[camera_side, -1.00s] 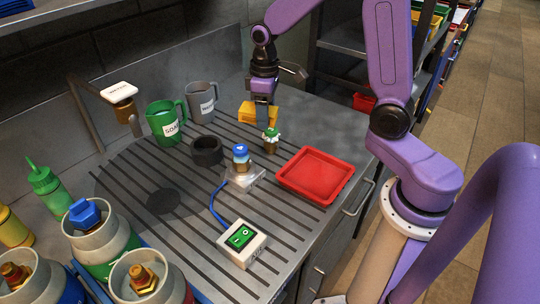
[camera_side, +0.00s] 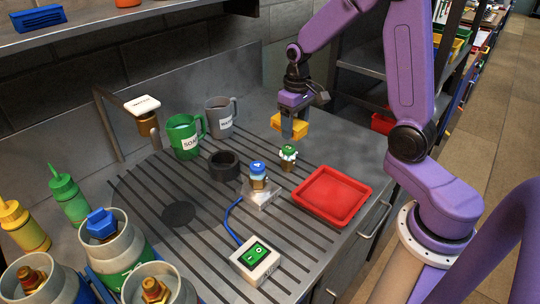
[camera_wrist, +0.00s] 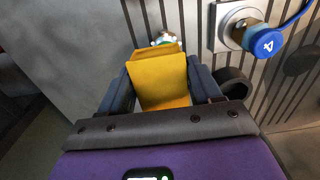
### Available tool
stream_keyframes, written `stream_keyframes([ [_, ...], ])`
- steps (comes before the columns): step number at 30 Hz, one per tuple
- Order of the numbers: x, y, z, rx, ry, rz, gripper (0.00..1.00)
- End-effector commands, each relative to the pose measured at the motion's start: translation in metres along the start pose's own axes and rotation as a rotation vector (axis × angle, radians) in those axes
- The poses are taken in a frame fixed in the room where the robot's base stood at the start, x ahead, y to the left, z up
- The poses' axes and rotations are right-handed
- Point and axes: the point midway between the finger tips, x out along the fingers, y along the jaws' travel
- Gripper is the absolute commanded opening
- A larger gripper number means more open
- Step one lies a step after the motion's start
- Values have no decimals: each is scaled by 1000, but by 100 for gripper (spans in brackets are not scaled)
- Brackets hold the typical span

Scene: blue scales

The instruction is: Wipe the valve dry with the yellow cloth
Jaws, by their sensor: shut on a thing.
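The yellow cloth (camera_side: 290,124) is a folded block held by my gripper (camera_side: 294,131), which is shut on it above the steel counter. In the wrist view the cloth (camera_wrist: 163,82) sits between the two dark fingers of my gripper (camera_wrist: 162,88). Just below the cloth in the side view stands a small brass valve (camera_side: 288,158) with a green top and white patches. A gap shows between them. In the wrist view the cloth hides most of this valve (camera_wrist: 163,37). A second brass fitting (camera_side: 258,175) with a blue cap stands on a clear block; it also shows in the wrist view (camera_wrist: 264,41).
A red tray (camera_side: 332,195) lies right of the valve. A dark ring (camera_side: 224,166), a green mug (camera_side: 184,137) and a grey mug (camera_side: 220,116) stand to the left. A blue cable runs to a switch box (camera_side: 255,261) in front. The counter behind the tray is clear.

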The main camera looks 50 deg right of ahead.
Motion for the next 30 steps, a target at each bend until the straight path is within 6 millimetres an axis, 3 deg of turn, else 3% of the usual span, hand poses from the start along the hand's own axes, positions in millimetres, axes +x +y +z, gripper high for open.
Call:
stream_keyframes([
  [5,-12,-38,25,-49,-10,-2,28],
  [9,-21,-72,59,-95,-26,-2,28],
  [15,-26,-104,105,-151,-49,3,28],
  [21,-27,-116,131,-181,-63,8,28],
  [30,-26,-118,136,-184,-66,9,28],
])
